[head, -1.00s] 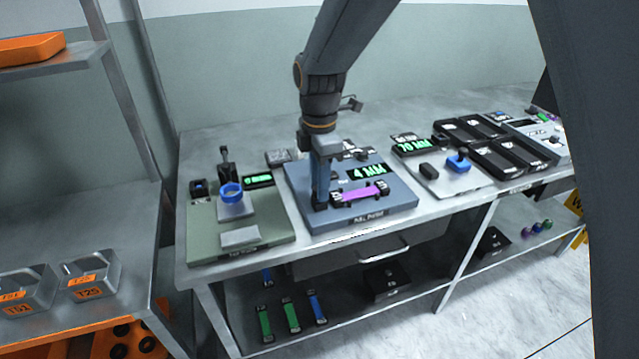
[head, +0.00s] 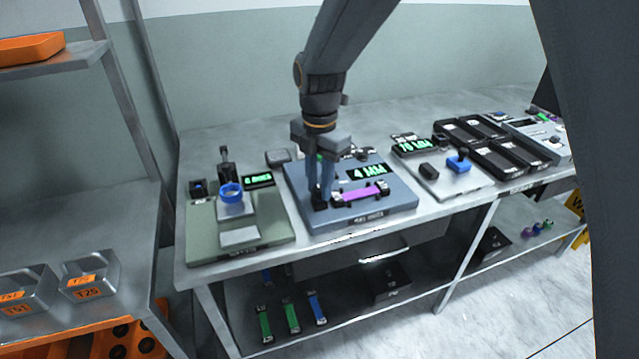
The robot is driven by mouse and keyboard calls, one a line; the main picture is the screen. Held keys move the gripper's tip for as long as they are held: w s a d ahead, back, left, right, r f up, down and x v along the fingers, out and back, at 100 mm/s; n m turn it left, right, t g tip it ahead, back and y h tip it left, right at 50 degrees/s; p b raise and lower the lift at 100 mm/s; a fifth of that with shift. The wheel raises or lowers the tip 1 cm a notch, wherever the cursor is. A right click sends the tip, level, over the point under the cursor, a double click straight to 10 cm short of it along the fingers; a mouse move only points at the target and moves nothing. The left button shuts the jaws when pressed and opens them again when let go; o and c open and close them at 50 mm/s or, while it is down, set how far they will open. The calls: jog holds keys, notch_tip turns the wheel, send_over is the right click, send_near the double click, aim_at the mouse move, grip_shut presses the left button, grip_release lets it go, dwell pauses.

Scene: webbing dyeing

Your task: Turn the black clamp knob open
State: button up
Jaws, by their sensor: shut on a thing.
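My gripper (head: 320,200) points straight down over the left part of the blue-grey pull tester (head: 345,222). Its fingers are shut on the black clamp knob, which is mostly hidden between and behind them at the left end of the purple webbing strip. The right clamp (head: 384,187) shows at the strip's right end. The tester's green display (head: 367,171) reads 4 MM.
A green station with a blue ring (head: 231,193) stands to the left. A light plate with a blue knob (head: 458,162) and a 70 MM display (head: 415,146) stands to the right. Black trays (head: 470,130) lie further right. Webbing strips (head: 290,319) lie on the lower shelf.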

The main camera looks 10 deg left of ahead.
aim_at(319, 188)
jog(key=o, duration=1)
jog(key=shift+o, duration=0.2)
notch_tip(319, 188, up, 8)
jog(key=shift+f+b, duration=0.1)
jog(key=shift+b, duration=0.8)
jog(key=s+d+f+m, duration=0.2)
jog(key=d+f+m, duration=0.1)
jog(key=d+m, duration=0.6)
jog(key=s+d+f+m, duration=0.2)
jog(key=d+m, duration=0.5)
jog(key=d, duration=0.4)
jog(key=s+d+f+m, duration=0.4)
jog(key=s+d+m, duration=0.7)
jog(key=d+m, duration=0.1)
jog(key=shift+f+m+t, duration=0.4)
jog(key=shift+m, duration=0.5)
